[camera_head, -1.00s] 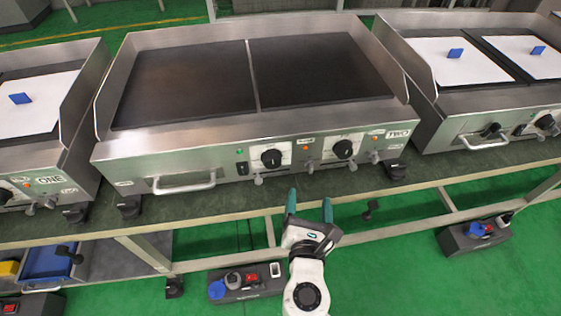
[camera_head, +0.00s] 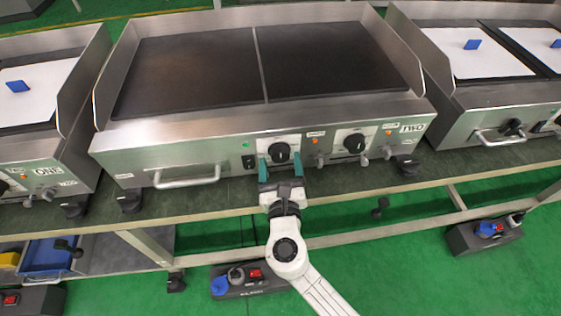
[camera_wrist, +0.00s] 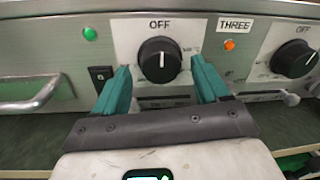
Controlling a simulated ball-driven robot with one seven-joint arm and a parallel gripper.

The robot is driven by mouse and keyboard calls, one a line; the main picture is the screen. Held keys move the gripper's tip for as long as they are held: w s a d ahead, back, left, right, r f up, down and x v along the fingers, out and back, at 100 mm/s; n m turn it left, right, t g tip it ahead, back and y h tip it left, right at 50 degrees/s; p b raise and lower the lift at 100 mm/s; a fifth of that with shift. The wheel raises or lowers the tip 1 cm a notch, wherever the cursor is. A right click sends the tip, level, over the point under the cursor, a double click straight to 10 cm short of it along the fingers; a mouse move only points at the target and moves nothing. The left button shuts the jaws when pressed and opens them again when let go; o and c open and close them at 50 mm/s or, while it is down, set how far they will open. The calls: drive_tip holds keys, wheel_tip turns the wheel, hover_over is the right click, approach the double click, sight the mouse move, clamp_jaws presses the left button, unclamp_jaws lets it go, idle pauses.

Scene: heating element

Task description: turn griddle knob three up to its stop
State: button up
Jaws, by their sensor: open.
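The black griddle knob (camera_head: 279,152) is on the front panel of the middle griddle. In the wrist view this round knob (camera_wrist: 160,60) has OFF above it and a THREE label (camera_wrist: 235,24) to its right. Its white mark looks roughly vertical, in line with OFF. My gripper (camera_head: 281,170) is open just in front of and below the knob in the head view. In the wrist view its green fingers (camera_wrist: 160,72) stand on either side of the knob's lower part, with gaps. I cannot tell whether the fingertips reach around it.
A second black knob (camera_head: 354,143) is to the right on the same panel. An orange light (camera_wrist: 229,44) sits between the knobs. A green light (camera_wrist: 90,34), a black switch (camera_wrist: 101,73) and a metal handle (camera_head: 187,177) are to the left. Small taps (camera_head: 364,159) stick out below the panel.

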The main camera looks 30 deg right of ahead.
drive_tip(key=shift+w+d, duration=0.2)
drive_tip(key=shift+w, duration=0.3)
drive_tip(key=c, duration=1)
